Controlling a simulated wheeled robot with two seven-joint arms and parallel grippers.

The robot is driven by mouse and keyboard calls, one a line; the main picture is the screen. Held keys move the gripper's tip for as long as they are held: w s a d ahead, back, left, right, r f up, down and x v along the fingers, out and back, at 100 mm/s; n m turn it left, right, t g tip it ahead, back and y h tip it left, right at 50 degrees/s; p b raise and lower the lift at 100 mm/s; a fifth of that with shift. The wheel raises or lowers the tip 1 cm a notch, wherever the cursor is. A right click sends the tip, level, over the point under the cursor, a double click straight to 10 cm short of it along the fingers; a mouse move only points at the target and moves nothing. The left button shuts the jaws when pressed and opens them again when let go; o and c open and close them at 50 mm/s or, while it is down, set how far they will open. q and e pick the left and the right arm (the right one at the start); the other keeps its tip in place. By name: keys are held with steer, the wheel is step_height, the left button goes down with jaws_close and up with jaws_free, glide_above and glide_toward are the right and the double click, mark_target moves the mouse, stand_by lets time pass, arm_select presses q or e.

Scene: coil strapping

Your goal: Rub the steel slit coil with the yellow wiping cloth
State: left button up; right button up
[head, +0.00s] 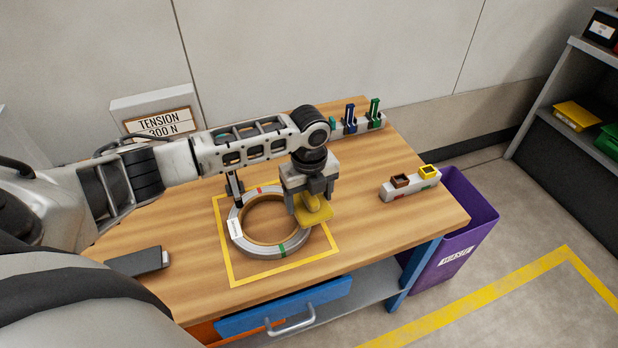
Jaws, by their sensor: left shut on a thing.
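The steel slit coil (262,249) lies flat on the wooden table inside a yellow taped square. It is a grey ring with a white label, a red mark and a green mark. My left gripper (311,197) points down over the coil's right side and is shut on the yellow wiping cloth (315,213). The cloth is at the coil's right rim; I cannot tell whether it touches the steel. The gripper and cloth hide part of that rim. My right gripper is not in view.
A block with green and blue tools (350,122) stands at the table's back. A grey rack with brown and yellow pieces (410,188) is at the right. A dark box (138,262) lies front left. A purple bin (458,235) stands beside the table. The table's right front is clear.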

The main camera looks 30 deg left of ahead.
arm_select(q)
steer(key=shift+r, duration=1.95)
